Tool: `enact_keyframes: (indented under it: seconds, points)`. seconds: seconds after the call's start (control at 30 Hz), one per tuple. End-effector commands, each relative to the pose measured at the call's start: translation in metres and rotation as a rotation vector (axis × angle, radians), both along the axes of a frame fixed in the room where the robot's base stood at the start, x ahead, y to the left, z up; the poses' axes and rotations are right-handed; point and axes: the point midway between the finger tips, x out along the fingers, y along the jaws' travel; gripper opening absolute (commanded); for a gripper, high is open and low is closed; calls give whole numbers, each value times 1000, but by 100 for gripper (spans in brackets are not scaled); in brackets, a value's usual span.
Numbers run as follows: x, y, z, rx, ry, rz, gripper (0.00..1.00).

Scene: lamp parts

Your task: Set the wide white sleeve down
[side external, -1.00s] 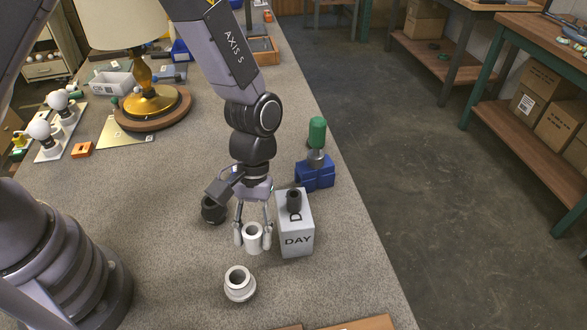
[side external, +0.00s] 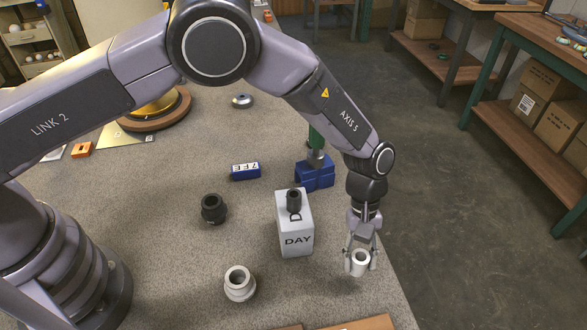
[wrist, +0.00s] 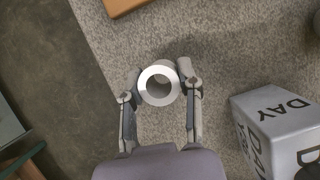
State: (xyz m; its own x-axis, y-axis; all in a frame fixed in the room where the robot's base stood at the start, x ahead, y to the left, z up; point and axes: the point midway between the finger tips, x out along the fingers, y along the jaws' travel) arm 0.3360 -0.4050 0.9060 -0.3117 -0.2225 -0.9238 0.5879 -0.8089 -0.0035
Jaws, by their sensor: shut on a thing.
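The wide white sleeve (side external: 360,262) is a short open tube. My gripper (side external: 360,260) is shut on it near the bench's right edge, to the right of the DAY block. In the wrist view the sleeve (wrist: 159,83) shows end-on as a white ring between the two fingers (wrist: 160,88). The bench surface is seen beyond it. I cannot tell whether its lower end touches the bench or hangs just above it.
A grey DAY block (side external: 295,228) with a black sleeve (side external: 294,199) on top stands to the left. A white flanged collar (side external: 239,283), a black collar (side external: 213,208) and a blue stand (side external: 315,175) with a green-handled tool are nearby. The bench edge (wrist: 110,88) is close.

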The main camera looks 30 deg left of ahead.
Motion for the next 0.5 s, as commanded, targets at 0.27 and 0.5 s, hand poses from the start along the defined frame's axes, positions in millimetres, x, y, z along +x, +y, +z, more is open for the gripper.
enact_keyframes:
  seconds: [0.27, 0.5]
  points:
    - [4, -5, -29, 3, 2, 0, 0]
    - [4, -5, -38, 1, -1, 0, 0]
